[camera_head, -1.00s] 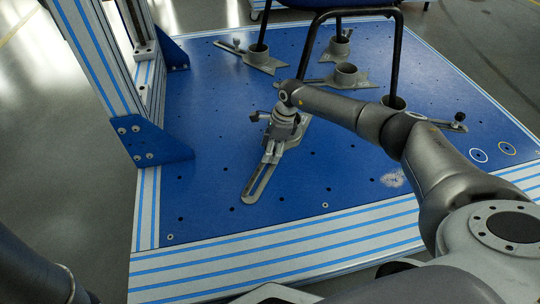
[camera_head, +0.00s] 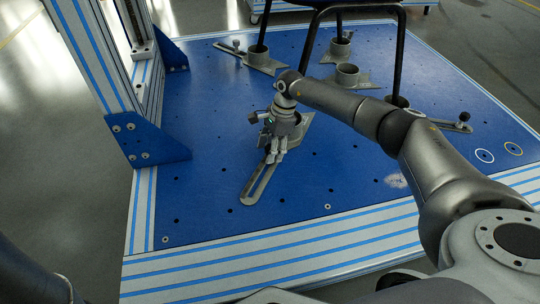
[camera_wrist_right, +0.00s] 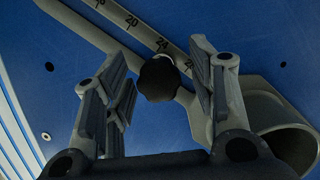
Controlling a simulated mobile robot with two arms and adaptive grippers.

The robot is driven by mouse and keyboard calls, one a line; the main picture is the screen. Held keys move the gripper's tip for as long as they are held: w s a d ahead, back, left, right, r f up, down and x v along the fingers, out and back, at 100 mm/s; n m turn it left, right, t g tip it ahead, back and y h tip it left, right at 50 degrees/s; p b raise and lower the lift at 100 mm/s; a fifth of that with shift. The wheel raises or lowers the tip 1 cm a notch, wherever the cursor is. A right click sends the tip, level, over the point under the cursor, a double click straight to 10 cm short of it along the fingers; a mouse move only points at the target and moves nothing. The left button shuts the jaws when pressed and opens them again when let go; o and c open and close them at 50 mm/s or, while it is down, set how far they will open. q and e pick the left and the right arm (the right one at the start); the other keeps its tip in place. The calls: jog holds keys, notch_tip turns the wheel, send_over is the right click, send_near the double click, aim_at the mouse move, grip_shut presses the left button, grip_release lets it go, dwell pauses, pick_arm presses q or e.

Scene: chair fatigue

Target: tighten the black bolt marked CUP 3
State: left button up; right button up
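A black bolt with a lobed knob head (camera_wrist_right: 158,78) shows in the right wrist view, between the fingers of my right gripper (camera_wrist_right: 160,95), beside a numbered scale. The fingers are open, with gaps on both sides of the knob. In the head view my right gripper (camera_head: 276,153) points down over a slotted grey bar (camera_head: 261,183) and hides the bolt. The bar's cup (camera_head: 301,125) shows partly behind the gripper; it also shows in the wrist view (camera_wrist_right: 290,140). No CUP 3 marking is readable. My left gripper is out of view.
Other grey cups (camera_head: 347,74) with slotted bars stand on the blue plate (camera_head: 220,130). Black chair legs (camera_head: 309,45) rise from cups behind my gripper. A striped frame post with a blue bracket (camera_head: 150,144) stands at left. The plate's front left is clear.

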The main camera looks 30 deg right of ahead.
jog(key=c, duration=1)
jog(key=shift+r+m+p, duration=0.2)
jog(key=shift+m+p, duration=0.4)
jog(key=shift+p, duration=0.3)
jog(key=shift+f+m+t+p, duration=0.1)
jog(key=shift+m+t+p, duration=0.4)
jog(key=shift+m+p, duration=1.05)
jog(key=shift+a, duration=0.1)
jog(key=o, duration=1)
jog(key=shift+f, duration=0.1)
